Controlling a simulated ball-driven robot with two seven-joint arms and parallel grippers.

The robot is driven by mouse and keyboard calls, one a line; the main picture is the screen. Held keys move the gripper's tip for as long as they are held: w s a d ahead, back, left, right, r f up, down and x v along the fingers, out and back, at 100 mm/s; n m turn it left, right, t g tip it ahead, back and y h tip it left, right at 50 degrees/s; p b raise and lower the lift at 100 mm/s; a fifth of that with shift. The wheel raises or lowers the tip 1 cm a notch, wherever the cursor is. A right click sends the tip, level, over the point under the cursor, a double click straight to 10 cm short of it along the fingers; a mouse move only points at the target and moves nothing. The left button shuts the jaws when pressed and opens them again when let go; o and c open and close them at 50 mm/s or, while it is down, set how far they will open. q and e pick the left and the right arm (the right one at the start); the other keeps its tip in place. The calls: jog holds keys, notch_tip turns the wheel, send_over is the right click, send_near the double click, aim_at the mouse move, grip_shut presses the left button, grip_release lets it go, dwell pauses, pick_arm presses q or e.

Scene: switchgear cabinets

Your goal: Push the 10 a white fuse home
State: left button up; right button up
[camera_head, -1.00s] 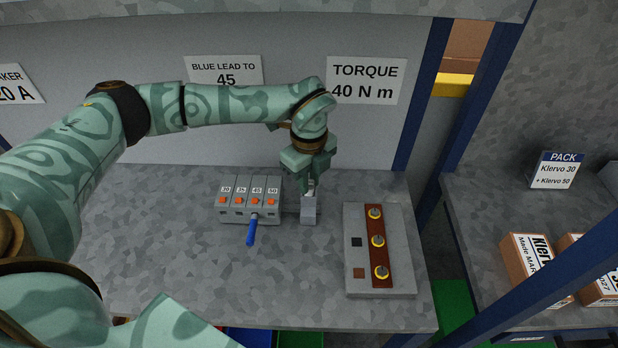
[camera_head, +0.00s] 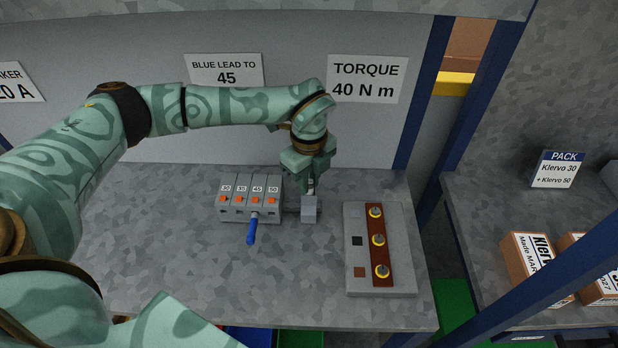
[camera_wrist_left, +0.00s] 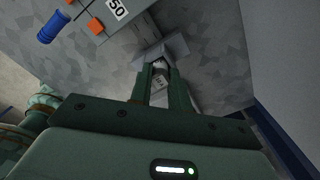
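My left gripper (camera_head: 310,185) points down at a small grey block-like holder (camera_head: 309,209) on the bench. In the left wrist view, its two green fingers (camera_wrist_left: 160,88) stand close on either side of a small whitish piece, which looks like the white fuse (camera_wrist_left: 159,70). The fuse carries small dark marks that I cannot read. Its far end meets the grey holder (camera_wrist_left: 164,47), which has slanted walls. How deep the fuse sits is hidden. My right gripper is not in view.
A breaker row (camera_head: 248,200) with orange switches and a blue lead (camera_head: 252,232) stands just left of the holder. A grey board with a brown strip (camera_head: 377,275) and several yellow-ringed studs is to the right. The front bench is clear.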

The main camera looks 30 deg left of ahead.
aim_at(310, 182)
pick_arm(q)
jog(key=o, duration=0.5)
jog(key=shift+d, duration=0.15)
notch_tip(310, 182, up, 12)
jog(key=p, duration=0.2)
jog(key=shift+s+f, duration=0.1)
